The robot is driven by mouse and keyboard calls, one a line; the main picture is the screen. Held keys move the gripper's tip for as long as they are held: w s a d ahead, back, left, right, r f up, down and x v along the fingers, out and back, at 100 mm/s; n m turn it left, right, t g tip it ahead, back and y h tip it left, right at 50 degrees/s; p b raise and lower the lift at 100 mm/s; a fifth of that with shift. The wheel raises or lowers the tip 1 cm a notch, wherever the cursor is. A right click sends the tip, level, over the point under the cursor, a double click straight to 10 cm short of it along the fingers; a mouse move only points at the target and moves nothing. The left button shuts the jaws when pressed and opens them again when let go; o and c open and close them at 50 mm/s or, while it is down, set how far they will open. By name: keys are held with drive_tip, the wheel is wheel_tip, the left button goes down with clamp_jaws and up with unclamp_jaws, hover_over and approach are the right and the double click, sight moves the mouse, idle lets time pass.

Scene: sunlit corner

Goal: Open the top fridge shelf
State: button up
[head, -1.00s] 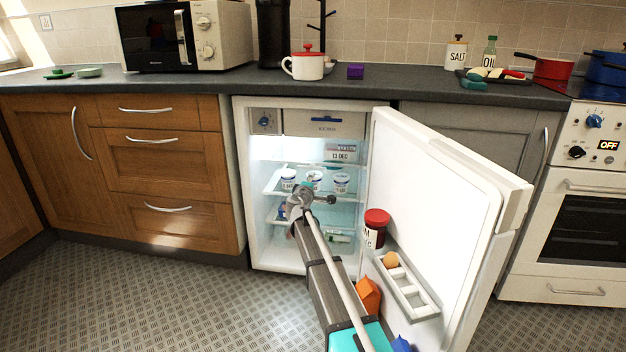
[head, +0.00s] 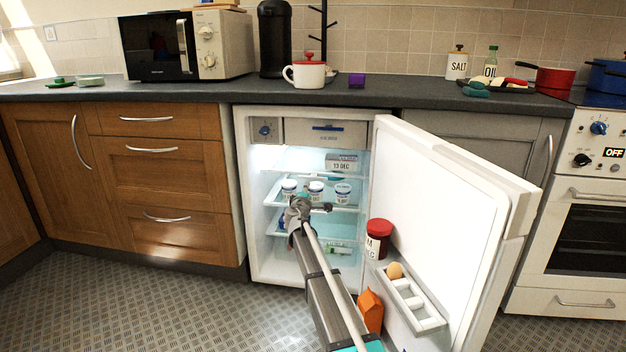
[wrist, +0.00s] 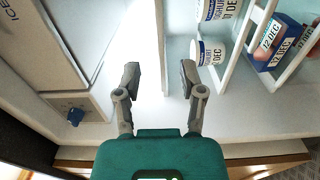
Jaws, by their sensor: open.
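The fridge stands open. At its top is the white ice box flap (head: 325,133) with a blue handle; it looks closed. The wrist view shows part of this flap (wrist: 45,45) at left, turned sideways, beside a blue knob (wrist: 75,117). Below it, an upper shelf carries a pack (head: 342,162) marked 13 DEC. My gripper (wrist: 158,80) is open and empty. A pale shelf edge (wrist: 161,45) shows between its fingers; I cannot tell if they touch it. In the head view, my gripper (head: 308,207) is low, in front of the yogurt pots.
Yogurt pots (head: 316,192) stand on the middle shelf, close to my gripper. The open fridge door (head: 450,200) is at right, with a red-lidded jar (head: 378,238), an egg rack (head: 412,297) and an orange carton (head: 370,310). The floor at left is clear.

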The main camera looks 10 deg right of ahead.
sight(313, 178)
drive_tip(key=x, duration=1.2)
drive_tip(key=shift+w+d, duration=0.1)
drive_tip(key=shift+w, duration=0.25)
clamp_jaws()
